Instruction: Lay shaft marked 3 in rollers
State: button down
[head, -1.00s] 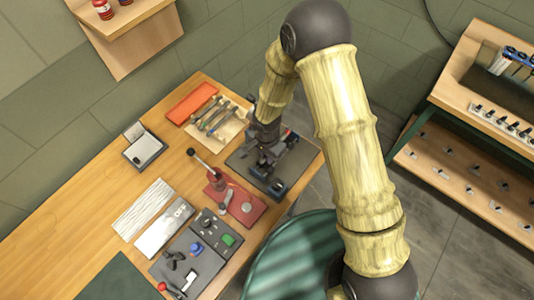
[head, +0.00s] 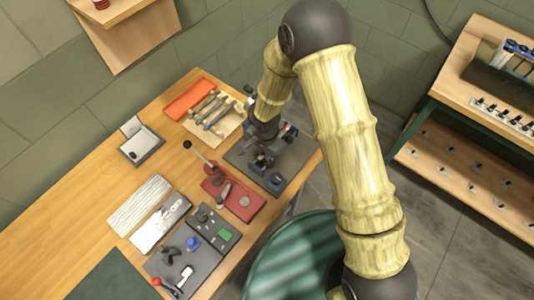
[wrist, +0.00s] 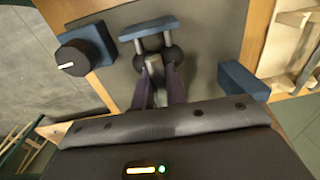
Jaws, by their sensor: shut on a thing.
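My gripper (wrist: 160,92) points down over the dark plate in the wrist view. Its two dark fingers are closed on a small grey piece (wrist: 154,68), probably the shaft; no number is readable on it. Just beyond the fingertips are two dark round rollers (wrist: 172,57) beside a blue block (wrist: 149,28). The grey piece shows between the rollers; whether it touches them I cannot tell. In the head view my gripper (head: 263,157) is low over the dark plate (head: 292,168) at the bench's right end, and my arm hides much of it.
A blue block with a black knob (wrist: 75,58) and another blue block (wrist: 243,80) flank the rollers. A red base with a lever (head: 238,199) stands close by, and a tool tray (head: 222,130) lies behind. A rack of several small parts (head: 500,117) is on the right bench.

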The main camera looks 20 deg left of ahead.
jog(key=f, duration=0.1)
jog(key=s+d+f, duration=0.1)
jog(key=shift+f, duration=0.4)
jog(key=c, duration=1.3)
grip_release()
jog(key=shift+w, duration=0.1)
jog(key=shift+c, duration=0.2)
jog(key=r+p, duration=0.1)
jog(key=w+r+p, duration=0.1)
jog(key=r, duration=0.1)
jog(key=r+p, duration=0.1)
jog(key=r, duration=0.1)
jog(key=shift+w+a+r, duration=0.2)
jog(key=shift+a, duration=0.15)
jog(key=r+p, duration=0.1)
jog(key=r, duration=0.2)
jog(key=s+r+p, duration=0.1)
jog(key=r, duration=0.1)
jog(key=shift+a+p, duration=0.3)
jog(key=shift+r, duration=0.2)
jog(key=shift+w, duration=0.1)
